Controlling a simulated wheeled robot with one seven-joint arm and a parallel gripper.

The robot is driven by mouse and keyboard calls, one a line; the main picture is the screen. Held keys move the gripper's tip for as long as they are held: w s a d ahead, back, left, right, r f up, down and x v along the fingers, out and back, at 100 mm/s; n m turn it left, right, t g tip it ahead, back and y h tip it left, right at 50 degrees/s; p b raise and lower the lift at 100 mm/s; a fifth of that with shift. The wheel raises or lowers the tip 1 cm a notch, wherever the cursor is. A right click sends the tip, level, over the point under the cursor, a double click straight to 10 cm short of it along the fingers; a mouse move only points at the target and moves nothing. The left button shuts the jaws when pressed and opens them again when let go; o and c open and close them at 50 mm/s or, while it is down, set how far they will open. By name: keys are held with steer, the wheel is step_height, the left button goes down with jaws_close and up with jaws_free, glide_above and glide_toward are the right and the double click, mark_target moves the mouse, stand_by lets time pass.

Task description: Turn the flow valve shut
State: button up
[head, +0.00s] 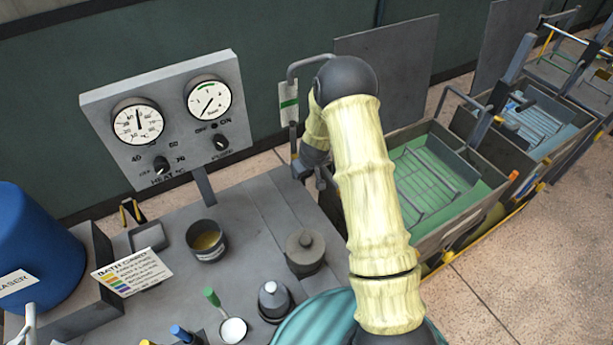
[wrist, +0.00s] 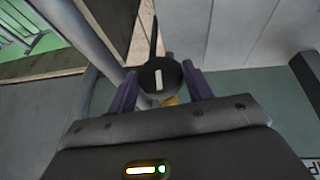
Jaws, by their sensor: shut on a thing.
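The valve knob (wrist: 160,78) is a dark round cap with a white bar mark, seen end-on in the wrist view. The bar stands nearly upright in that picture. My gripper (wrist: 159,92) has its two purple fingers on either side of the knob and is shut on it. A little yellow shows just below the knob. In the head view, my gripper (head: 308,172) is low beside the grey pipe (head: 306,64), largely hidden by my pale-sleeved arm. The knob cannot be made out there. A green-striped tag (head: 289,103) is on the pipe.
A gauge panel (head: 170,100) with two dials and knobs stands left of the pipe.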

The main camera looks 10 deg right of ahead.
steer(key=shift+d+f+y+b, duration=0.15)
steer(key=shift+y+b, duration=0.45)
steer(key=shift+b, duration=0.05)
steer(key=shift+g, duration=0.3)
steer(key=o, duration=0.9)
steer(key=shift+o, duration=0.2)
steer(key=shift+r, duration=0.25)
